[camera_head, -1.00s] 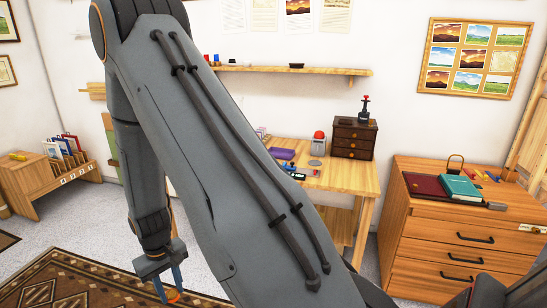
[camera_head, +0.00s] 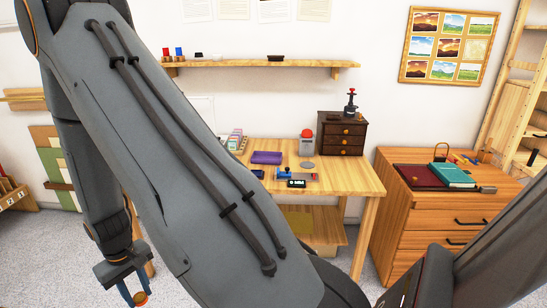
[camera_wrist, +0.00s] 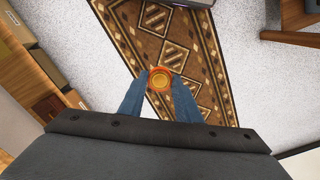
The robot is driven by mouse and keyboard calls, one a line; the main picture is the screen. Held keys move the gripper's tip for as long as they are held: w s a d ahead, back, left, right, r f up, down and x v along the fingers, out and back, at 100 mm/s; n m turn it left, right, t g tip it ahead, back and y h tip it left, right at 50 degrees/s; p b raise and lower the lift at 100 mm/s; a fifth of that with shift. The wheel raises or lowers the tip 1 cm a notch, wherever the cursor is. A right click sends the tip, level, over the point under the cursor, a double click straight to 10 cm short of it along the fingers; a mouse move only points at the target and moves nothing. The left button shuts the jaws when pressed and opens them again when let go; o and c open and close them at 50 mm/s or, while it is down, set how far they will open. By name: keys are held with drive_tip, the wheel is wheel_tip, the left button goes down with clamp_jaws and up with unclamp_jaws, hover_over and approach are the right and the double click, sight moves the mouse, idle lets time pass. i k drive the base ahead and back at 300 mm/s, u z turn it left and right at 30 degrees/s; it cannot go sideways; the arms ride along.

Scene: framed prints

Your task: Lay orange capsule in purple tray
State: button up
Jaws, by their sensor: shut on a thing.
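My gripper (camera_head: 133,298) hangs at the lower left of the head view, well in front of the desk and above the floor. Its blue fingers are shut on the orange capsule (camera_head: 141,298), which shows as a round orange end between the fingertips in the wrist view (camera_wrist: 160,79). The purple tray (camera_head: 267,158) sits on the wooden desk, toward its back and left of the dark drawer box. The gripper is apart from the tray, to its left and lower in the picture.
The wooden desk (camera_head: 345,180) also holds a red-topped item (camera_head: 306,143), a small blue and grey device (camera_head: 292,177) and a dark drawer box (camera_head: 342,134). A drawer cabinet (camera_head: 430,216) stands to the right. A patterned rug (camera_wrist: 178,50) lies beneath the gripper.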

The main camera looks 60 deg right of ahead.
sight(267, 158)
drive_tip(key=z, duration=0.6)
drive_tip(key=i, duration=0.7)
drive_tip(key=z, duration=0.8)
